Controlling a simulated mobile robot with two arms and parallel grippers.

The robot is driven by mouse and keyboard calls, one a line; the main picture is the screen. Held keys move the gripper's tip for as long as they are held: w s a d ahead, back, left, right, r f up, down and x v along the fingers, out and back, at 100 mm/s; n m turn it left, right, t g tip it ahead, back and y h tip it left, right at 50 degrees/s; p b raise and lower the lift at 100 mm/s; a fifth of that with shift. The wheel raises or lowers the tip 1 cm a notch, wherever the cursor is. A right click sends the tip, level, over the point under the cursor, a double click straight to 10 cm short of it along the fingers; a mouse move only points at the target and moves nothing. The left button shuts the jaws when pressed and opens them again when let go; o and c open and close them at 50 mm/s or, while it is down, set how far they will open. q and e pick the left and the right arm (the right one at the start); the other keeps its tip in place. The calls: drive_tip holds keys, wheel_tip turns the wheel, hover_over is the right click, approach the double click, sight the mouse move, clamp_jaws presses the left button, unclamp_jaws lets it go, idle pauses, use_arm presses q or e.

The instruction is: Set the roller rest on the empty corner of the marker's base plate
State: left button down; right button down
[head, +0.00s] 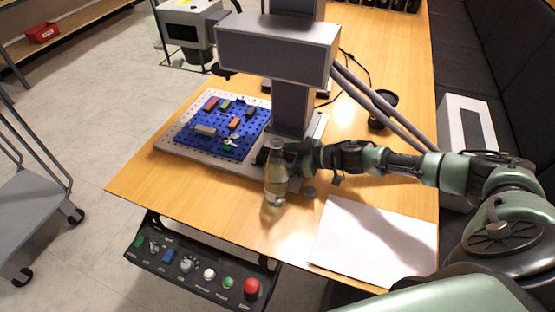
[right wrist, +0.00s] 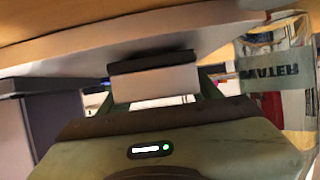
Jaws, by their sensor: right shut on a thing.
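The laser marker's base plate (head: 175,146) is pale grey and lies under the column, with a blue perforated board (head: 190,137) on it. My right gripper (head: 280,157) reaches in from the right, low over the plate's near right part beside the column. A clear bottle partly hides it. In the right wrist view my right gripper (right wrist: 160,84) is shut on a light grey block with a dark strip, apparently the roller rest (right wrist: 155,84). I cannot tell whether the block touches the plate. The plate's near right corner is mostly hidden. My left gripper is not in view.
The water bottle (head: 275,185) stands close in front of my right gripper; its label shows in the right wrist view (right wrist: 275,72). A dark cup-like object (head: 381,108) stands behind my arm.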

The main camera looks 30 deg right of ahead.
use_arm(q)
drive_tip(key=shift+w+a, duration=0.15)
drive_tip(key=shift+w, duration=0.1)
use_arm(e)
drive_tip(key=shift+f, duration=0.1)
drive_tip(key=shift+c, duration=1.6)
unclamp_jaws()
drive_tip(key=shift+f, duration=0.1)
drive_tip(key=shift+d, duration=0.1)
drive_tip(key=b+v, duration=0.1)
drive_tip(key=v, duration=0.9)
drive_tip(key=shift+s+d, duration=0.15)
drive_tip(key=shift+s, duration=0.15)
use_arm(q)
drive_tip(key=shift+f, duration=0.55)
use_arm(e)
drive_tip(key=shift+s+d+r, duration=0.35)
drive_tip(key=shift+r, duration=0.15)
